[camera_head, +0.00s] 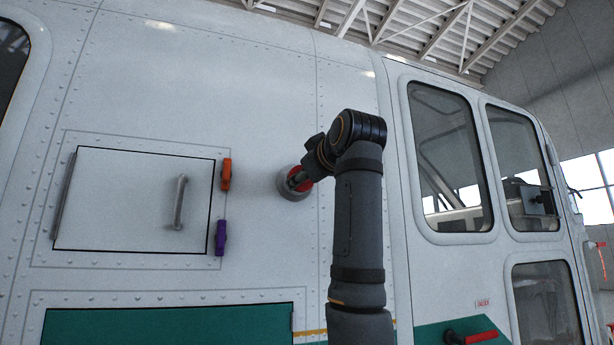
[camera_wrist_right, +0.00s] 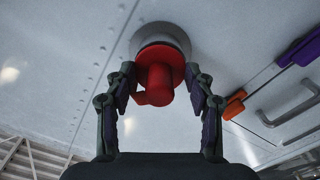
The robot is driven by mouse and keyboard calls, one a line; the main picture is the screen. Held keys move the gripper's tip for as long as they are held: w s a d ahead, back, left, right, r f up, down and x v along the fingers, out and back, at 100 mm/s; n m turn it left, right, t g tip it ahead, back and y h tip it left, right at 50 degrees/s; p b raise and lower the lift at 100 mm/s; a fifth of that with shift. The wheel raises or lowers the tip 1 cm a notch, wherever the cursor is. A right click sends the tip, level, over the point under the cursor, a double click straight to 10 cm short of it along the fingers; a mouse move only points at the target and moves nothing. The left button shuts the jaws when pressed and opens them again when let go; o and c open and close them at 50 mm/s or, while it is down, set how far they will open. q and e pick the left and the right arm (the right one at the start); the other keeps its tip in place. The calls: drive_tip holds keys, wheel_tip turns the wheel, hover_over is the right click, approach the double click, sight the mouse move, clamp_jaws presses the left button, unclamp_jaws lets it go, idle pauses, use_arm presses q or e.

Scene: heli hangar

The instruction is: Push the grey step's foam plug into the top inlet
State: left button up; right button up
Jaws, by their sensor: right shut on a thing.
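A red foam plug (camera_wrist_right: 157,77) is in the middle of the right wrist view, between the fingers of my right gripper (camera_wrist_right: 160,92). My right gripper is shut on its narrower red stem. The plug's wide end is at the mouth of a round grey inlet (camera_wrist_right: 146,34) on the white hull; how deep it sits I cannot tell. In the head view the inlet (camera_head: 291,194) and a bit of the red plug (camera_head: 299,179) show left of my right arm, whose gripper (camera_head: 301,180) partly covers them. The grey step is not recognisable. My left gripper is not in view.
Left of the inlet is a hatch (camera_head: 130,215) with a grey handle (camera_head: 179,203), an orange latch (camera_head: 226,174) and a purple latch (camera_head: 220,238). Windows (camera_head: 448,165) lie to the right. A red handle (camera_head: 480,337) sticks out low on the right.

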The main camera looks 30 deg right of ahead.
drive_tip(key=shift+w+d, duration=0.1)
drive_tip(key=shift+w, duration=0.25)
drive_tip(key=o, duration=1.2)
drive_tip(key=v, duration=1.2)
drive_tip(key=shift+w, duration=0.1)
